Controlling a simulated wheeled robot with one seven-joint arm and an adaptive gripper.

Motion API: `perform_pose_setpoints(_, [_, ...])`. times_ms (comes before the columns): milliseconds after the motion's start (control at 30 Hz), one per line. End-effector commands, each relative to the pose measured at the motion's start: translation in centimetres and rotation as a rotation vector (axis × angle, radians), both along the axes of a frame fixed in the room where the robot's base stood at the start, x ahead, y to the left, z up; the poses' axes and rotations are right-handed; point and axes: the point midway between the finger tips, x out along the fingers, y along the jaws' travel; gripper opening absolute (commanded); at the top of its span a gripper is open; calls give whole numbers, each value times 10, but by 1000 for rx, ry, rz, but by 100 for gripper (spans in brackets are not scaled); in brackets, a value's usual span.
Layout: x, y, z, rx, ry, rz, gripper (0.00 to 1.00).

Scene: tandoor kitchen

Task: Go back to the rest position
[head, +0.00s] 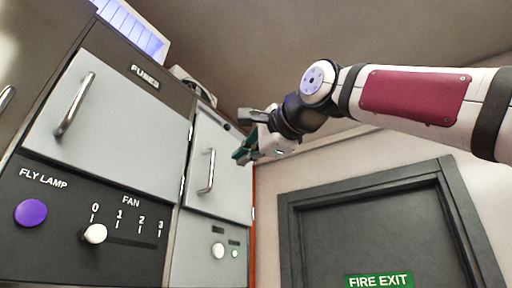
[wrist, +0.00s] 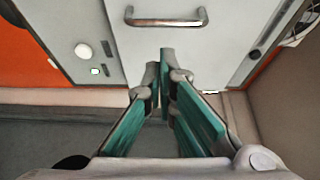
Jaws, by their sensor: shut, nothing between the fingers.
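My gripper (head: 244,151) is raised at the end of my arm, in front of the right-hand grey cabinet in the head view. In the wrist view my gripper (wrist: 164,75) has its green-padded fingers together at the tips, with nothing held. The right-hand cabinet door (head: 223,143) is closed, and its metal handle (head: 207,171) is apart from the fingers. The handle also shows in the wrist view (wrist: 166,19), beyond the fingertips.
The left cabinet carries a FUSES door (head: 125,120), a purple FLY LAMP button (head: 31,212) and a FAN slider knob (head: 95,233) near 0. A dark FIRE EXIT door (head: 370,235) is at the right. A lit vent unit (head: 133,27) sits on top.

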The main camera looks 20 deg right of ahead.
Motion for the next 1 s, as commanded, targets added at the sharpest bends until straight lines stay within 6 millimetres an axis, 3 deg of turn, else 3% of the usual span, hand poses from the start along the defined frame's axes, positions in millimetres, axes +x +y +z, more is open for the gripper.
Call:
perform_pose_setpoints(333, [-48, 0, 0, 0, 0, -2, 0])
perform_pose_setpoints(767, [-56, 1, -3, -10, 5, -1, 0])
perform_pose_setpoints(867, [-52, 1, -22, -77, 35, -3, 0])
perform_pose_setpoints(967, [-45, 4, -66, -225, 99, 3, 0])
perform_pose_setpoints(1000, [-43, 4, -89, -302, 133, 9, 0])
